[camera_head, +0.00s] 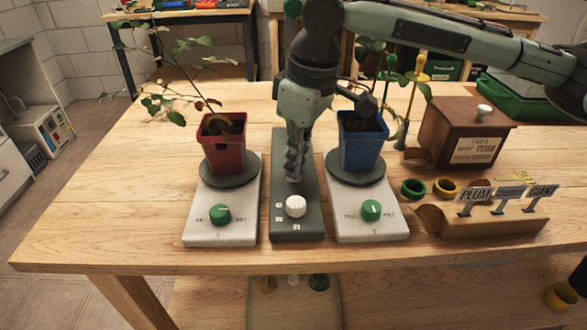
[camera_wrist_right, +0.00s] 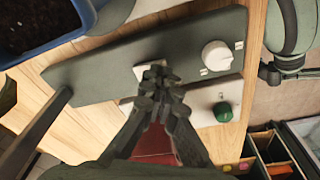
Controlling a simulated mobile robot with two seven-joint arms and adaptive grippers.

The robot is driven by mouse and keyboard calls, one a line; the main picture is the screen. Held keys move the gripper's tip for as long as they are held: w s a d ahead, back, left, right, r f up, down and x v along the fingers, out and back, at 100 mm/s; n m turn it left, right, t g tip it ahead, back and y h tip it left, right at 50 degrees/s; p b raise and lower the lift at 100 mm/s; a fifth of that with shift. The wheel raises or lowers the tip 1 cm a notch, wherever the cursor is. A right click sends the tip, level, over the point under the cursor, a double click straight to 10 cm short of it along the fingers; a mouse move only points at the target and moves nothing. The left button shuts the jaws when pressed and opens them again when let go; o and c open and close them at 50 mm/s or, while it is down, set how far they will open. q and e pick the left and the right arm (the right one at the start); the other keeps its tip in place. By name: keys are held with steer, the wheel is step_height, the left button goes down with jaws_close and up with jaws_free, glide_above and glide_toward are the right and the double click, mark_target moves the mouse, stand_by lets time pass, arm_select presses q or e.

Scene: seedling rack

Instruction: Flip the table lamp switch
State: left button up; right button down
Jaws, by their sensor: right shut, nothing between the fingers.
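A dark green base plate (camera_head: 290,226) lies in the middle of the table, with a white round knob (camera_head: 296,206) near its front end. In the right wrist view the same plate (camera_wrist_right: 100,72) shows the white knob (camera_wrist_right: 216,54) and a small white switch plate (camera_wrist_right: 140,72). My right gripper (camera_head: 294,173) points down over the green plate, behind the knob. Its fingers (camera_wrist_right: 158,85) are shut and empty, their tips over the small switch plate and partly hiding it. I cannot tell whether they touch it. My left gripper is not in view.
A red pot (camera_head: 221,150) and a blue pot (camera_head: 361,150) stand on round discs either side, on white bases with green knobs (camera_head: 220,214). A brown wooden box (camera_head: 450,130) and a label holder (camera_head: 500,222) stand right. The table's front left is clear.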

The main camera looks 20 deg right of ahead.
steer(key=shift+f, duration=0.2)
steer(key=shift+r, duration=3.55)
